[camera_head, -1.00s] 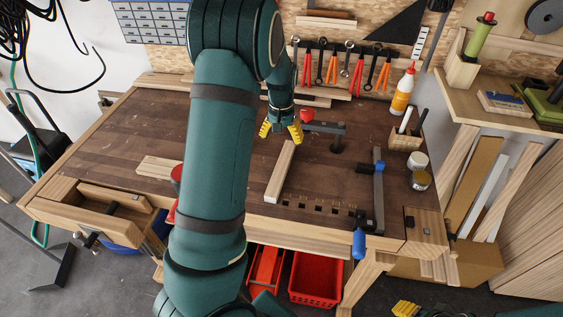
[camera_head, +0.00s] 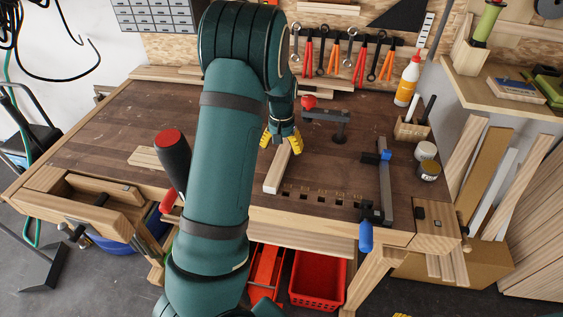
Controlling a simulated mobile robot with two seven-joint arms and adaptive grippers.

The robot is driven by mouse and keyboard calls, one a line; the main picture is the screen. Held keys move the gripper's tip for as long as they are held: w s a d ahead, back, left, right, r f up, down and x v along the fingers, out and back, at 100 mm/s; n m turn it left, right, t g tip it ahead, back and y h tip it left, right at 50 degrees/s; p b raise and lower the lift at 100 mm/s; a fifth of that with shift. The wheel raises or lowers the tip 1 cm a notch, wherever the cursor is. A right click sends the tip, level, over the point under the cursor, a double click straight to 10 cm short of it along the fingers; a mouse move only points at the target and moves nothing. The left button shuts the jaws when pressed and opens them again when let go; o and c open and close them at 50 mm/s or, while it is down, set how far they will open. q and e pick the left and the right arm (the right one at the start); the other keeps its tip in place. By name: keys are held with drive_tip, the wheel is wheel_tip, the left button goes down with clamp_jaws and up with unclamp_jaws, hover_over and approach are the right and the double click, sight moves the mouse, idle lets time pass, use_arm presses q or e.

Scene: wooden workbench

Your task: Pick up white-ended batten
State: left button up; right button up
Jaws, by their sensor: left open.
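The white-ended batten (camera_head: 275,172) is a short pale wooden bar lying on the brown workbench top (camera_head: 225,107), partly beside my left forearm. Its near end looks whitish. My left gripper (camera_head: 281,141) points down over the batten's far end, its yellow fingertips apart on either side of it. Whether the fingers touch the wood cannot be told. Only a sliver of yellow, probably my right gripper (camera_head: 401,315), shows at the bottom edge, and its jaws cannot be made out.
A dark cylinder with a red top (camera_head: 173,152) stands left of my forearm by another wooden piece (camera_head: 146,156). A bar clamp (camera_head: 385,185), two tins and a glue bottle (camera_head: 407,81) are at the right.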

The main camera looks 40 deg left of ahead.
sight(282, 156)
use_arm(q)
wheel_tip(282, 156, down, 5)
drive_tip(key=b, duration=0.3)
drive_tip(key=shift+b, duration=0.35)
drive_tip(key=shift+r, duration=0.1)
clamp_jaws()
